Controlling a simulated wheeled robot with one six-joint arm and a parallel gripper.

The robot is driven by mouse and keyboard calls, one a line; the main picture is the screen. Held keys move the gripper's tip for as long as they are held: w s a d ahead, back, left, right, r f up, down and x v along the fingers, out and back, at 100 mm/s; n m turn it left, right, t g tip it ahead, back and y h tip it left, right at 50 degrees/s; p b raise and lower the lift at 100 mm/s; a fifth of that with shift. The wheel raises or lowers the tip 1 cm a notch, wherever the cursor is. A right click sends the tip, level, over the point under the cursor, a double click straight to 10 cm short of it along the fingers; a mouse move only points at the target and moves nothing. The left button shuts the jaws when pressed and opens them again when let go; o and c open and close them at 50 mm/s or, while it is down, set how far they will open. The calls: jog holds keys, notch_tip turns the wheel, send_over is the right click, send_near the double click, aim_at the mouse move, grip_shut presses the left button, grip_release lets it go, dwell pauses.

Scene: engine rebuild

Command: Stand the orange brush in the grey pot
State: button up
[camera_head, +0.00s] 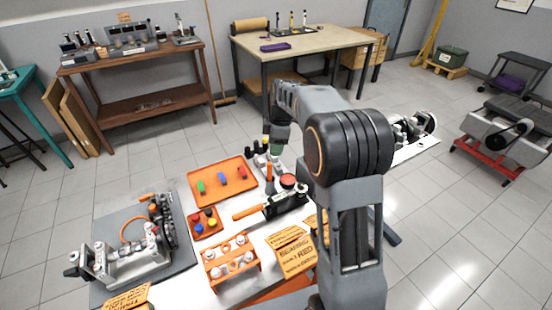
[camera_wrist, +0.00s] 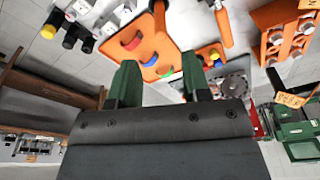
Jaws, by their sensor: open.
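A slim upright orange-handled piece (camera_head: 270,173), which looks like the orange brush, stands by the far right corner of the orange tray. Its dark lower end is too small to tell whether it sits in a pot. An orange piece that may be the same one shows at the top of the wrist view (camera_wrist: 158,14). I cannot pick out the grey pot for sure. My gripper (camera_head: 277,150) is above the bench's far side, partly hidden by my arm. In the wrist view its green fingers (camera_wrist: 161,76) are apart, with nothing between them.
The orange tray (camera_head: 205,186) holds green, blue and red pieces. Another orange-handled tool (camera_head: 247,211) lies beside a black block. Several black-topped items (camera_head: 251,153) stand close to my gripper. An orange rack (camera_head: 234,275) and an engine part (camera_head: 130,258) are nearer.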

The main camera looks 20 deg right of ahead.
jog(key=s+a+r+m+t+h, duration=0.1)
jog(key=s+r+m, duration=0.25)
jog(key=s, duration=0.35)
jog(key=s+a+r+m+t, duration=0.1)
jog(key=s+r+m, duration=0.1)
jog(key=s+m, duration=0.35)
jog(key=s+f+m+t, duration=0.1)
jog(key=s+f+m, duration=0.2)
jog(key=s+m, duration=0.3)
jog(key=s, duration=0.5)
jog(key=shift+s+m+t+h, duration=0.3)
jog(key=shift+s, duration=0.05)
